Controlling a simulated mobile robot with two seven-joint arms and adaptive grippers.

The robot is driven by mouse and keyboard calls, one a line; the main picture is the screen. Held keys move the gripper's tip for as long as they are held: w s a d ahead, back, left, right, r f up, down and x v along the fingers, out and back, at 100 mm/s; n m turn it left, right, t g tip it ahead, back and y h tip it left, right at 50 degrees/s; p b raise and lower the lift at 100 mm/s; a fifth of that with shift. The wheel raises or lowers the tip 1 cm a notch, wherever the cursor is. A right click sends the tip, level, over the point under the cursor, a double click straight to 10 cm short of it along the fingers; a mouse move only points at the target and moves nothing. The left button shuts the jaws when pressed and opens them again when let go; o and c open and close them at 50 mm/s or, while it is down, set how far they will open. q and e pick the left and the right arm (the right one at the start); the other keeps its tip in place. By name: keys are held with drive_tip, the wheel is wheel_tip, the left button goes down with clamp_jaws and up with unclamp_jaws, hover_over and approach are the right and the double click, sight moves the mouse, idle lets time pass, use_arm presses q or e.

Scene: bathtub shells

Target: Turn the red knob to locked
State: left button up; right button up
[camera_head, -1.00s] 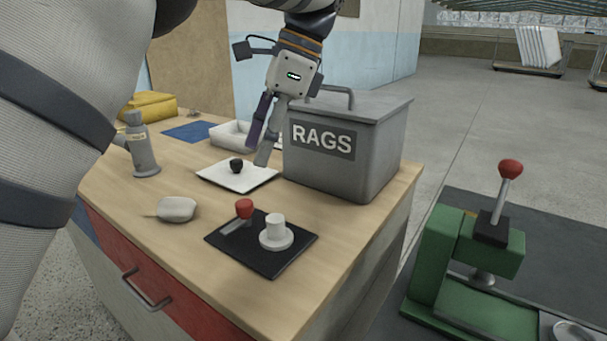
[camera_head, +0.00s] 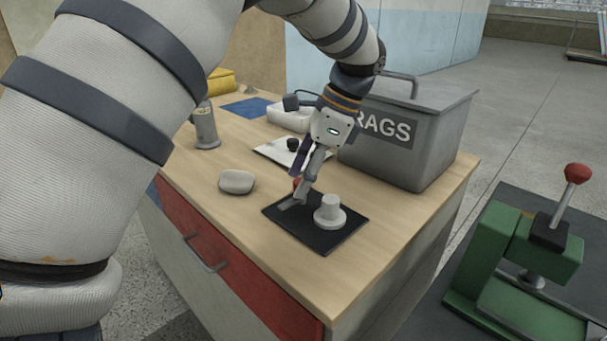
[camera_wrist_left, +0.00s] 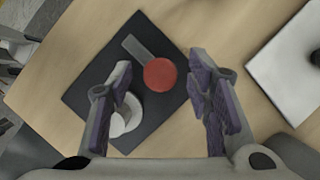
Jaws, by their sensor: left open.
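The red knob (camera_wrist_left: 160,74) sits on a black plate (camera_wrist_left: 85,92) with a grey flat bar (camera_wrist_left: 138,47) beside it. In the head view the knob (camera_head: 297,183) is mostly hidden behind my left gripper (camera_head: 303,186). A white round knob on a disc (camera_head: 329,210) stands on the same black plate (camera_head: 285,226). My left gripper is open above the plate. In the left wrist view the gripper (camera_wrist_left: 163,92) has its fingers apart, and the red knob shows between and beyond them. Contact with the knob cannot be told. My right gripper is not in view.
A grey RAGS bin (camera_head: 410,140) stands close behind and right of my left gripper. A white tile with a black knob (camera_head: 293,145), a grey pad (camera_head: 237,182) and a grey cylinder (camera_head: 206,126) are on the bench. A green press (camera_head: 520,262) stands at right.

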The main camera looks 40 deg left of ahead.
use_arm(q)
clamp_jaws()
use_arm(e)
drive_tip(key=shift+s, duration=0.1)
use_arm(q)
drive_tip(key=n+g+h, duration=0.1)
drive_tip(key=n, duration=0.3)
drive_tip(key=shift+w+a+b, duration=0.1)
drive_tip(key=shift+b, duration=0.2)
drive_tip(key=n+h, duration=0.1)
drive_tip(key=n, duration=0.2)
drive_tip(key=shift+n+h, duration=0.3)
drive_tip(key=n+h, duration=0.1)
drive_tip(key=n, duration=0.1)
drive_tip(key=shift+a+n, duration=0.15)
drive_tip(key=shift+n, duration=0.25)
drive_tip(key=n+h, duration=0.1)
drive_tip(key=n, duration=0.1)
drive_tip(key=shift+r+n, duration=0.1)
drive_tip(key=shift+n, duration=0.3)
drive_tip(key=n+h, duration=0.1)
drive_tip(key=n, duration=0.3)
drive_tip(key=shift+a+n+t+h, duration=0.15)
drive_tip(key=shift+n+t+h, duration=0.15)
drive_tip(key=shift+h, duration=0.1)
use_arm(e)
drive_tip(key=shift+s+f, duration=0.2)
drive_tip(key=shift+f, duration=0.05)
